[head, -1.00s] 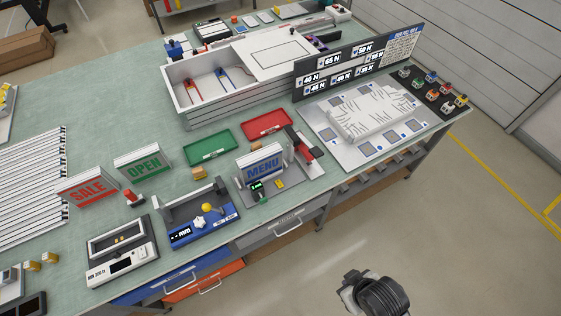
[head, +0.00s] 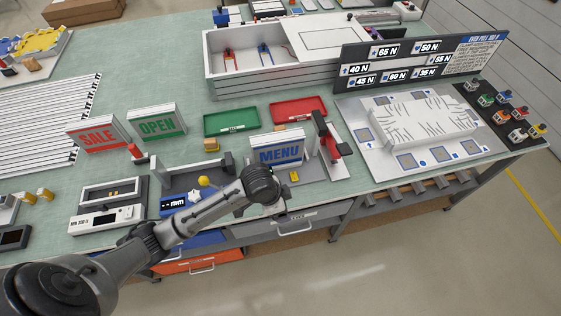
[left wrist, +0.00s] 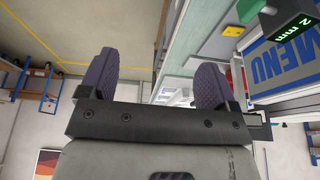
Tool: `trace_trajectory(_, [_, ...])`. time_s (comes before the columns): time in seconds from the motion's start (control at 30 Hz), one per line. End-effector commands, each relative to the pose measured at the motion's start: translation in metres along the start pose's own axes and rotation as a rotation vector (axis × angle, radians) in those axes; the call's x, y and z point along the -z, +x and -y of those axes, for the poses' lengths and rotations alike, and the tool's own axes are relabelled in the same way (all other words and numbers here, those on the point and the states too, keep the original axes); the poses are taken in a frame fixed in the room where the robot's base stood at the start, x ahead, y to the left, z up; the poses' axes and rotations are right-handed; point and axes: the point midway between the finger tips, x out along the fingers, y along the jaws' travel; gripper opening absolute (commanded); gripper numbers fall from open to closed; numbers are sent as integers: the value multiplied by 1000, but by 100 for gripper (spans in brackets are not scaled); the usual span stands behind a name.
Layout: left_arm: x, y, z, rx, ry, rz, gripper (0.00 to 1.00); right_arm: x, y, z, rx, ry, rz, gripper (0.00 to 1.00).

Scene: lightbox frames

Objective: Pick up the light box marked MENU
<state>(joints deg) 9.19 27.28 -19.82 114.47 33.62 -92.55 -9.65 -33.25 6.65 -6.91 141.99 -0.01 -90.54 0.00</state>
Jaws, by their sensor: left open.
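The MENU light box (head: 277,149), grey with blue lettering, stands upright in a fixture near the table's front edge. It also shows tilted at the right of the left wrist view (left wrist: 285,65). My left arm reaches in from the lower left, its wrist just in front of and below the box; the fingers are hardly visible in the head view. In the left wrist view my left gripper (left wrist: 155,78) is open, its two dark fingers apart with nothing between them. The box lies off to the side of the fingers, not between them. My right gripper is not in view.
The SALE box (head: 98,137) and OPEN box (head: 157,124) stand to the left. A green tray (head: 231,122) and a red tray (head: 299,110) lie behind. A red-and-black clamp-like part (head: 327,145) stands close right of MENU. A blue gauge fixture (head: 172,203) is left.

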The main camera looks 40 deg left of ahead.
Motion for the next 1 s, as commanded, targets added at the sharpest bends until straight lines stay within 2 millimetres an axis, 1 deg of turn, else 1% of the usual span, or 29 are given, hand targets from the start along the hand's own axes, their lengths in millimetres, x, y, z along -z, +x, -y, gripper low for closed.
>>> trace_trajectory(0.03, [4, 20, 28, 12, 25, 8, 83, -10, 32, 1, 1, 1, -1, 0])
trace_trajectory(0.07, [9, 23, 42, 11, 38, 13, 83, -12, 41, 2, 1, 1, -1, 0])
trace_trajectory(0.1, [14, 25, 61, 10, 51, 20, 83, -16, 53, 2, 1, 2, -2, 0])
trace_trajectory(0.17, [20, 24, 90, 10, 64, 29, 83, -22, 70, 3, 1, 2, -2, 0])
trace_trajectory(0.2, [24, 22, 109, 10, 67, 32, 83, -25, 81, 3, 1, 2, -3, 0])
trace_trajectory(0.27, [28, 15, 136, 10, 68, 34, 83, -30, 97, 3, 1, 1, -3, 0])
trace_trajectory(0.3, [30, 8, 154, 12, 63, 33, 83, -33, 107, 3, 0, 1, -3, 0])
trace_trajectory(0.4, [32, -11, 192, 11, 46, 20, 83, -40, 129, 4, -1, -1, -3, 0])
trace_trajectory(0.5, [31, -33, 221, 9, 25, -1, 83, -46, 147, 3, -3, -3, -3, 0])
trace_trajectory(0.63, [27, -58, 247, 5, -1, -30, 83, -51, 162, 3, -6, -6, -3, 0])
trace_trajectory(0.73, [25, -72, 259, 3, -16, -48, 83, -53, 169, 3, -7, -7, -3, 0])
trace_trajectory(0.8, [24, -77, 264, 0, -22, -57, 83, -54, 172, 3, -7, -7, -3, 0])
trace_trajectory(0.87, [23, -76, 266, -1, -25, -61, 83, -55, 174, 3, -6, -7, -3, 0])
trace_trajectory(0.93, [23, -70, 267, -3, -26, -63, 83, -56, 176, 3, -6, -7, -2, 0])
trace_trajectory(1.0, [24, -58, 268, -4, -27, -64, 83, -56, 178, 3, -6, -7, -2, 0])
